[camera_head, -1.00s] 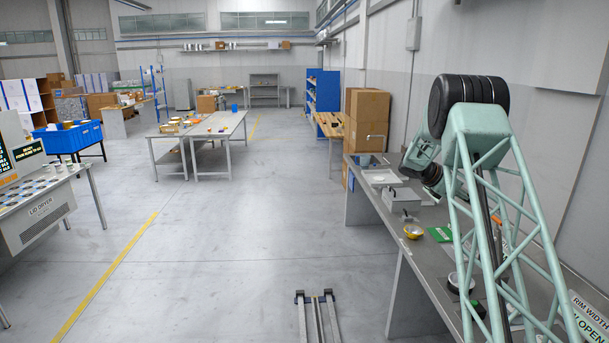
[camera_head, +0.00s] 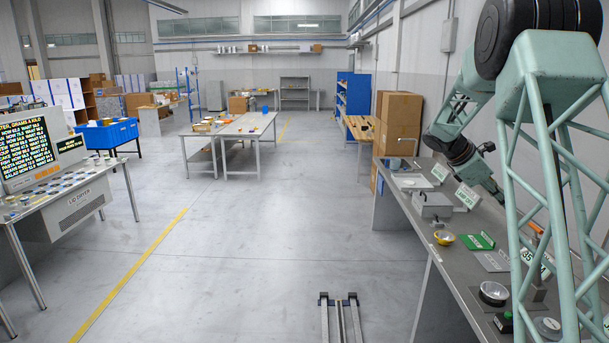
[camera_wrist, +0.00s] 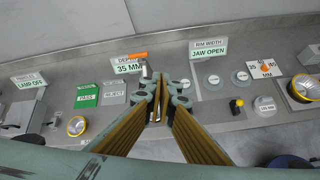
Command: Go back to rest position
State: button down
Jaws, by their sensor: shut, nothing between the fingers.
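My gripper (camera_wrist: 161,98) is shut and empty in the wrist view, reaching in from the bottom over the grey workbench (camera_wrist: 215,122). Its fingertips appear in front of the bench devices, and no cup is between them. In the head view my arm is raised at the right over the workbench (camera_head: 405,222), and the fingertips cannot be made out there. A yellow-rimmed cup (camera_head: 444,238) stands on the bench; in the wrist view a yellow-rimmed cup (camera_wrist: 76,126) is left of my gripper.
A green PASS plate (camera_wrist: 87,96) and grey REJECT plate (camera_wrist: 114,92) lie left of my gripper. The "35 MM" sign (camera_wrist: 128,66) and "JAW OPEN" sign (camera_wrist: 208,50) stand behind.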

jog(key=s+a+r+m+t+y+b, duration=0.1)
jog(key=s+a+r+m+y+b, duration=0.2)
jog(key=s+a, duration=1)
jog(key=s+a+r+m+t+y+b, duration=0.1)
jog(key=s+a+r+m+y+b, duration=0.2)
jog(key=s+a, duration=1)
jog(key=s+a+f+m+t+y+b, duration=0.1)
jog(key=s+a+f, duration=0.4)
jog(key=s+a, duration=0.7)
jog(key=s+a+f+m+t+y+b, duration=0.1)
jog(key=s+a+f+m+y+b, duration=0.2)
jog(key=s+a, duration=0.9)
jog(key=shift+s+a+f+m+t+b, duration=0.25)
jog(key=shift+s+f+m+b, duration=1)
jog(key=shift+s+m, duration=0.85)
jog(key=shift+s+d+n, duration=0.1)
jog(key=shift+s+n, duration=0.2)
notch_tip(320, 180, down, 12)
jog(key=b, duration=1.2)
jog(key=shift+r, duration=0.15)
